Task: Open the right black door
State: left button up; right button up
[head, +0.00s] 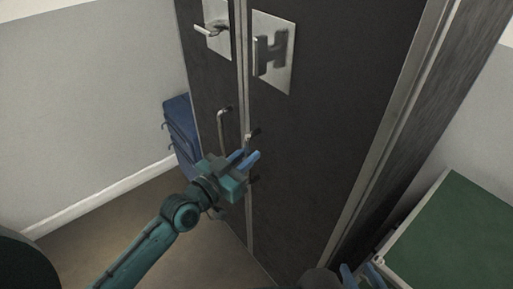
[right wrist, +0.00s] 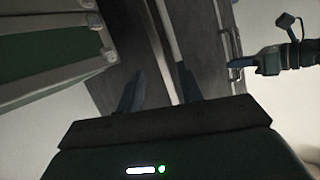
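The right black door (head: 325,120) stands upright and looks closed, beside a narrower left black door (head: 207,75). Its slim metal handle (head: 248,141) is near its left edge, partly hidden by my left gripper (head: 246,160). The blue fingers of that gripper are at the handle, with a small gap between them; whether they grip the bar is unclear. In the right wrist view the left gripper (right wrist: 235,66) also reaches the handle (right wrist: 237,45). My right gripper (right wrist: 160,88) has its fingers wide apart and empty; it shows partly at the bottom right of the head view (head: 362,276).
A green-topped cabinet (head: 455,240) stands at the right, close to my right gripper. A blue stacked item (head: 181,128) is beside the left door, by the wall. Bare floor lies at the lower left.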

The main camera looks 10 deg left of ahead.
pick_arm(q)
jog(key=shift+w+d, duration=0.1)
jog(key=shift+w, duration=0.2)
grip_shut()
